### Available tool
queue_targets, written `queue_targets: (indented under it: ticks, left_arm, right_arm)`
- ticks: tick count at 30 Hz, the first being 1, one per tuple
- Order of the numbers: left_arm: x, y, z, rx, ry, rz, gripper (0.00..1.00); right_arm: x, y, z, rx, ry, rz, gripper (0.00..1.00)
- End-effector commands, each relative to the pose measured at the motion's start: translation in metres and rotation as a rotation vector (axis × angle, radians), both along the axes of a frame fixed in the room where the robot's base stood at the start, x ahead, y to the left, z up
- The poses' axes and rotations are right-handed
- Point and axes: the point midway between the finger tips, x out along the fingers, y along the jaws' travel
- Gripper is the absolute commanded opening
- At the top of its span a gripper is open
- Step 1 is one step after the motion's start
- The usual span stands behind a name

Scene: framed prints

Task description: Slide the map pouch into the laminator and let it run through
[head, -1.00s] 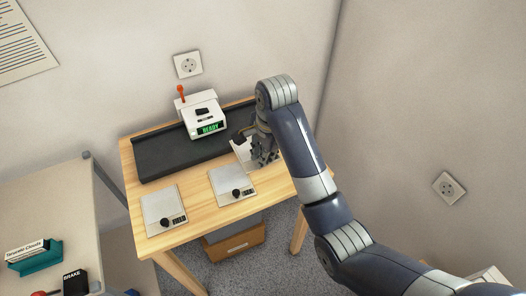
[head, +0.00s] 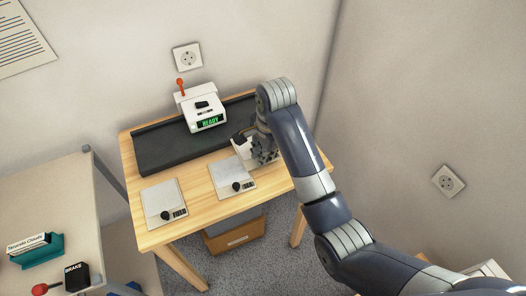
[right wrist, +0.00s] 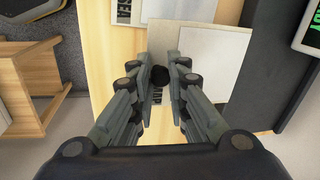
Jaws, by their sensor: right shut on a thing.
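The laminator (head: 203,112) is a white box with a green READY display and an orange lever, on the dark bed at the back of the wooden table. My right gripper (head: 262,152) is at the table's right part, to the right of and in front of the laminator. In the right wrist view its fingers (right wrist: 166,78) are shut on the black knob of a pale flat pouch (right wrist: 210,65). The pouch also shows beside the gripper in the head view (head: 242,147). My left gripper is not in view.
Two more pale pouches with black knobs lie at the table's front, one left (head: 160,196) and one in the middle (head: 230,170). The dark bed (head: 160,152) spans the table's back. A cart (head: 50,195) with a teal holder (head: 36,250) and a BRAKE box (head: 76,273) stands left.

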Motion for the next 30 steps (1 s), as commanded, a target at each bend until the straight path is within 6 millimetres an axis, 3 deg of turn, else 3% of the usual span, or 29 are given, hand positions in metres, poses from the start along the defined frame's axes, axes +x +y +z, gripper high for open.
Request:
queue_targets:
  ticks: [30]
  left_arm:
    - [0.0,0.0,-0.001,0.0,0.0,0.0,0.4]
  right_arm:
    - [0.03,0.013,0.0,0.001,0.0,0.0,0.0]
